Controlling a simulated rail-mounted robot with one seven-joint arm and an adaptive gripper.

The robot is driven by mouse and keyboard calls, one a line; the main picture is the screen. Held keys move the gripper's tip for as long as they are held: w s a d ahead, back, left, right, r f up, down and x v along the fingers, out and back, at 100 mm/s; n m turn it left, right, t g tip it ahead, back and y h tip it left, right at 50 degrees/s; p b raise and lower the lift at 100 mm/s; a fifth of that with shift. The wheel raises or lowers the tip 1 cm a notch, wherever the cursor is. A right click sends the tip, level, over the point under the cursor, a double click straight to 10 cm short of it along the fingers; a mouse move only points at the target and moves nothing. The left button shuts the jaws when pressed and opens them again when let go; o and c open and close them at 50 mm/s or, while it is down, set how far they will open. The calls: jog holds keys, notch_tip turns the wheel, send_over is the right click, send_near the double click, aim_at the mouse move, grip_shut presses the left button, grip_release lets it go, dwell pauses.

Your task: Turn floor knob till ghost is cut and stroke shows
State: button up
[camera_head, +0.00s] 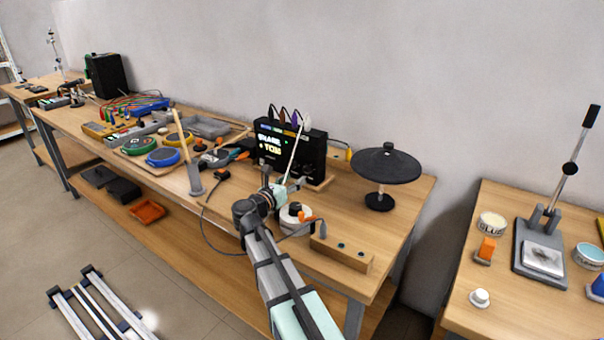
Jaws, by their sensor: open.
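A black drum module (313,152) stands on the long bench with lit text on its front, apparently "SNARE" and "TOM". No knob marked floor is readable at this size. A white round unit (290,226) with a dark top and an orange part sits on the bench in front of the module. My gripper (299,184) is open between the module and the round unit, with nothing visible in it. Its fingers are small and partly hidden by my wrist. A pale stick rises in front of the module, close to my gripper.
A black round pad on a stand (386,165) is right of the module. A wooden block (341,253) lies at the front edge. A second table (497,297) is at right.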

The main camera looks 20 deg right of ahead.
aim_at(305, 171)
jog(key=shift+x, duration=2.8)
grip_shut()
